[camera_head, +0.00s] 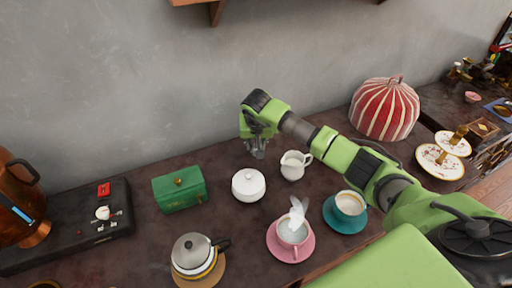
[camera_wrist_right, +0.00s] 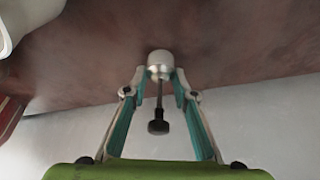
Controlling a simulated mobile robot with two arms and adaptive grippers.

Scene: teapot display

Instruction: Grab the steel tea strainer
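The steel tea strainer (camera_wrist_right: 160,62) shows in the right wrist view as a small pale metal cup with a thin dark stem and a black knob. It lies between the fingertips of my right gripper (camera_wrist_right: 160,73). The teal-padded fingers stand on both sides of it, with narrow gaps seeming to show, so the gripper looks open around it. In the head view my right gripper (camera_head: 258,150) points down over the table near the wall, and the strainer is hidden there. My left gripper is in neither view.
A white lidded bowl (camera_head: 248,186), a cream jug (camera_head: 293,166) and a green box (camera_head: 180,190) stand near the right gripper. The grey wall (camera_head: 150,80) is close behind.

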